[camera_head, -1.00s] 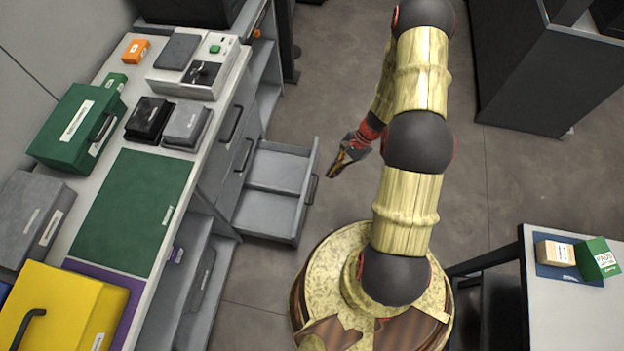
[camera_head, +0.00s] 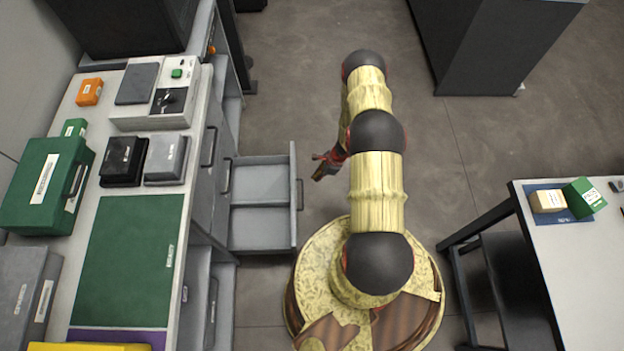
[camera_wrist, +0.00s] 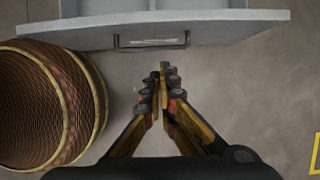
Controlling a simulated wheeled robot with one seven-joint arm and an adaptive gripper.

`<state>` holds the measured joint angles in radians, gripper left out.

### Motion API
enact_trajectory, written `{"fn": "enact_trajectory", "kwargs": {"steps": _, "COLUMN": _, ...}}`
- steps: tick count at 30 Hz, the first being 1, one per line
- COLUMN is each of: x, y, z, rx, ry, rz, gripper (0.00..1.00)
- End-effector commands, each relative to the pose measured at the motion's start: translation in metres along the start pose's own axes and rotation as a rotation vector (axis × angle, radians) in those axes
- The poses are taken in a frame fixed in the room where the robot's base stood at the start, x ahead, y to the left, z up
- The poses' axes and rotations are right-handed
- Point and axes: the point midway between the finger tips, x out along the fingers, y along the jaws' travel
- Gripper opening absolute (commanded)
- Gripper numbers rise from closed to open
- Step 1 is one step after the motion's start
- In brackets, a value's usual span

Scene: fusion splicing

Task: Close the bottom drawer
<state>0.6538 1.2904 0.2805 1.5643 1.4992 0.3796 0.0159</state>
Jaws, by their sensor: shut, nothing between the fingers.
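The bottom drawer (camera_head: 264,203) is pulled out of the workbench cabinet in the head view. It is grey, empty and divided inside. Its front panel with a dark bar handle (camera_head: 300,194) faces right. In the wrist view the drawer front (camera_wrist: 225,26) runs across the top, with its handle (camera_wrist: 150,43) below the edge. My gripper (camera_head: 318,176) is just right of the drawer front, apart from it. In the wrist view my gripper's fingertips (camera_wrist: 163,70) are together, empty, a little below the handle.
The workbench (camera_head: 200,120) carries a green case (camera_head: 45,187), a green mat (camera_head: 130,260), small black and grey boxes and a splicer (camera_head: 165,97). A side table (camera_head: 580,270) stands at right. My round base is below.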

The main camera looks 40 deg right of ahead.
Motion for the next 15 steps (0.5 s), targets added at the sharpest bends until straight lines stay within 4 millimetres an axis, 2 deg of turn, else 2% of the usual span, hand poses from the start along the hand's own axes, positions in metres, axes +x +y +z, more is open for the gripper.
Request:
{"fn": "enact_trajectory", "kwargs": {"steps": 1, "x": 0.012, "y": 0.002, "z": -0.001, "rx": -0.001, "ry": 0.000, "rz": 0.004, "gripper": 0.00}}
{"fn": "enact_trajectory", "kwargs": {"steps": 12, "x": 0.085, "y": 0.002, "z": -0.001, "rx": -0.003, "ry": -0.001, "rz": 0.003, "gripper": 0.00}}
{"fn": "enact_trajectory", "kwargs": {"steps": 13, "x": 0.090, "y": 0.002, "z": -0.001, "rx": -0.003, "ry": -0.001, "rz": 0.003, "gripper": 0.00}}
{"fn": "enact_trajectory", "kwargs": {"steps": 15, "x": 0.090, "y": 0.000, "z": 0.014, "rx": -0.006, "ry": -0.001, "rz": 0.001, "gripper": 0.00}}
